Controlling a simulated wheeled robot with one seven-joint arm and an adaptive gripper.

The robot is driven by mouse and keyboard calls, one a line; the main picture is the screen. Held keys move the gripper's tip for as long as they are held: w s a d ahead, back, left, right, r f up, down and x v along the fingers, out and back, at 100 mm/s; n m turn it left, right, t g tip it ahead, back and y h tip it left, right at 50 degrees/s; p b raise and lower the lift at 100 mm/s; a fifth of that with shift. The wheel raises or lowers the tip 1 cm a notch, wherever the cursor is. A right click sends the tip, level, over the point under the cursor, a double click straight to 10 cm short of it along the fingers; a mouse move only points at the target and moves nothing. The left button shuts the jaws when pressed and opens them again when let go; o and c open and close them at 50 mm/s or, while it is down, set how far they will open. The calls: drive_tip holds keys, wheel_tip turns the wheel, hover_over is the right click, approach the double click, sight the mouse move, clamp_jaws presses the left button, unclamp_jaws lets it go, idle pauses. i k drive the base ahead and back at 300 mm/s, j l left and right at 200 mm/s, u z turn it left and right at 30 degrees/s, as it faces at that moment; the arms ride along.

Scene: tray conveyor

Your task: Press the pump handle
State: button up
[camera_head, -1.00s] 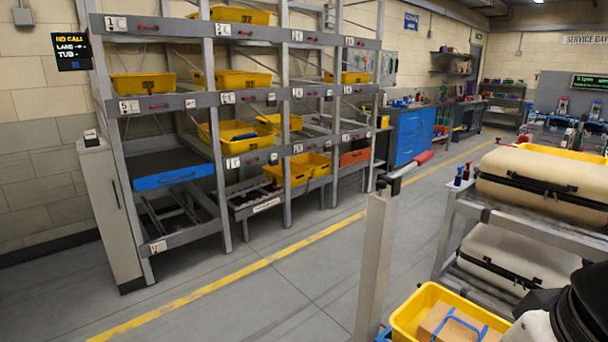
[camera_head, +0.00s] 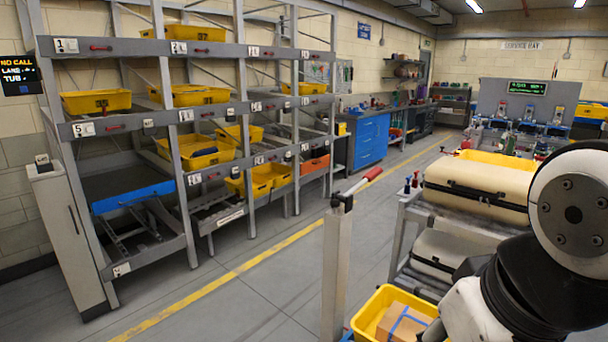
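The pump handle (camera_head: 362,186) is a lever with a red grip, on top of a grey upright post (camera_head: 337,270) in the middle of the head view. It slants up to the right. My arm shows at the right edge, with a white joint and black links. My gripper is not in view. The arm does not touch the handle in this view.
A rack of lanes with yellow tubs (camera_head: 95,102) stands at the left. A yellow tub with a cardboard box (camera_head: 402,322) sits right of the post. A cart with cream cases (camera_head: 478,186) stands behind it. The floor (camera_head: 255,300) left of the post is clear.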

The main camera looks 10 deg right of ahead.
sight(371, 175)
drive_tip(key=i+z, duration=0.2)
drive_tip(key=i, duration=0.3)
drive_tip(key=i+j+z, duration=0.25)
drive_tip(key=i, duration=0.25)
